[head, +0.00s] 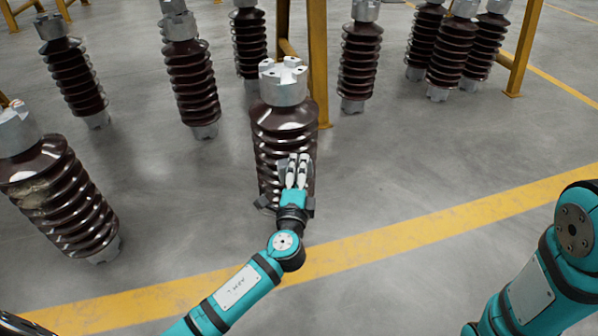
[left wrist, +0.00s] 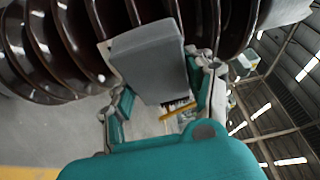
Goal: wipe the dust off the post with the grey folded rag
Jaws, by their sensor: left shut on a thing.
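The central post (head: 270,130) is a dark brown ribbed insulator with a grey metal cap, standing upright on the floor. Its ribs also show close up in the left wrist view (left wrist: 85,35). My left gripper (head: 297,168) is in front of its middle ribs, shut on the grey folded rag (left wrist: 150,58). The rag lies against or very near the ribs; exact contact is hard to tell. I see no clear dust on this post, and my gripper hides part of it. Another post (head: 65,205) at the left has a pale dusty patch on its upper ribs. My right gripper is out of view.
Several similar posts (head: 192,80) stand behind, with a further group (head: 445,50) at the back right. A yellow frame leg (head: 318,60) rises just behind the central post. A yellow floor line (head: 430,225) crosses in front. The floor at right is clear.

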